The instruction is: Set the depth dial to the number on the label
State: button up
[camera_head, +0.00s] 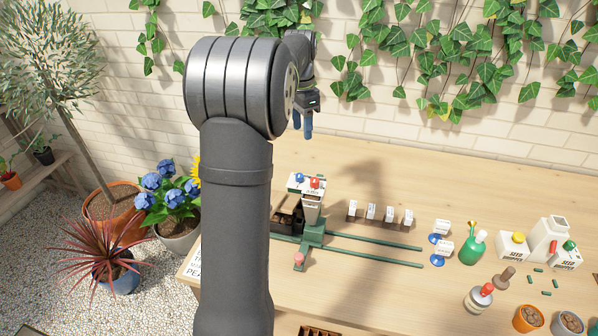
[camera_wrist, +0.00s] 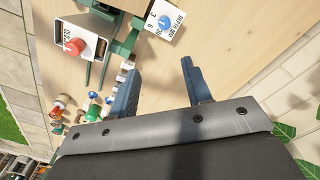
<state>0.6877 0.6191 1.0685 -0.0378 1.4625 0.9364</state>
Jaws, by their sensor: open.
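The depth dial is a blue knob on a white plate (camera_wrist: 168,32) marked "DEPTH MM", at the top of the wrist view. In the head view, the blue knob (camera_head: 299,178) sits beside a red one on the green-framed machine. The dial's setting is too small to read for certain. A white label (camera_head: 193,270) lies at the table's left edge, mostly hidden behind my arm; its number cannot be read. My gripper (camera_wrist: 157,76) is open and empty, with blue fingers apart. In the head view, my gripper (camera_head: 307,124) hangs high above the table, behind the machine and apart from the dial.
Green rails (camera_head: 375,253) run right from the machine. Small labelled blocks (camera_head: 371,211), a green bottle (camera_head: 473,248) and seed hoppers (camera_head: 547,240) stand to the right. The back of the table is mostly clear.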

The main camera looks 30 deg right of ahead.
aim_at(300, 175)
jog(key=shift+n, duration=0.3)
jog(key=f, duration=1.6)
jog(key=shift+w+a+f, duration=0.2)
jog(key=shift+w+f, duration=0.15)
jog(key=shift+f, duration=0.05)
grip_shut()
